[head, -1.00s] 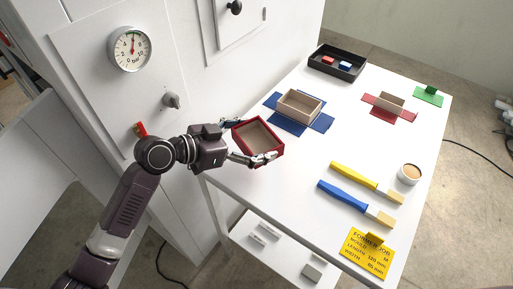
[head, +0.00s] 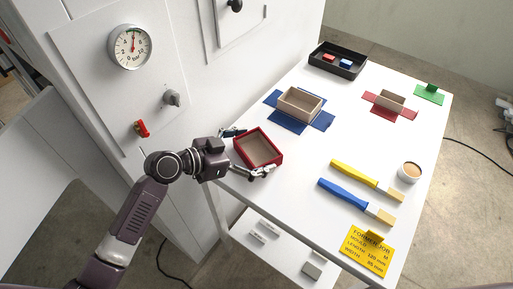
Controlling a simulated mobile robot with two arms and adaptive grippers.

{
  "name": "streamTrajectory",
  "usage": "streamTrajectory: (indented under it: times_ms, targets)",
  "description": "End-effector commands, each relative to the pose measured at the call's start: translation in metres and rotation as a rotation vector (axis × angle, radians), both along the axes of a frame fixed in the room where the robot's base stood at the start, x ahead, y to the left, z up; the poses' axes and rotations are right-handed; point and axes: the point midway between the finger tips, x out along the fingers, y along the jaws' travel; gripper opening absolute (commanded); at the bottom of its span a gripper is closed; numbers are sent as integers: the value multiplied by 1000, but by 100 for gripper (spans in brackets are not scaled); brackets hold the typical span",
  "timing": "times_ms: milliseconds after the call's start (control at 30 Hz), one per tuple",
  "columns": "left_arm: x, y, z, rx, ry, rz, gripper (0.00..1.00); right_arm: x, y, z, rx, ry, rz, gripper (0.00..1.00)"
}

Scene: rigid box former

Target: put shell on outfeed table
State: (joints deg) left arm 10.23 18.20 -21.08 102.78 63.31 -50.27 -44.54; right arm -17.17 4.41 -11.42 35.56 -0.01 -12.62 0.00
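The shell is a red open-topped box (head: 257,147) with a greyish-beige inside. It is at the left edge of the white table (head: 330,130), which I take to be the outfeed table. My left gripper (head: 248,152) has a finger on either side of the red box and appears to hold it. The box looks low over the table or on it; I cannot tell whether it touches the top. My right gripper does not show.
A beige box (head: 299,104) sits on a blue cross-shaped sheet (head: 287,121) behind the shell. A smaller box (head: 391,99) sits on a red sheet. A black tray (head: 338,62), yellow brush (head: 358,176), blue brush (head: 346,195), cup (head: 409,172) and yellow sign (head: 367,250) stand around.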

Motion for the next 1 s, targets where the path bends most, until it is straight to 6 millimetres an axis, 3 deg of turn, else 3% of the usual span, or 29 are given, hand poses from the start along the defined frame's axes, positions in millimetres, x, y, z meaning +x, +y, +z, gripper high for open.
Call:
streamTrajectory:
  times_ms: [367, 800, 1000]
  targets:
    - [0, 1, 5, 0, 0, 0, 100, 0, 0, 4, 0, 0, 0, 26]
    - [-43, 71, 34, 5, -2, -1, 100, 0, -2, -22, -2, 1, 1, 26]
    - [-55, 90, 45, 0, -1, 0, 100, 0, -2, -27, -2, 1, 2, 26]
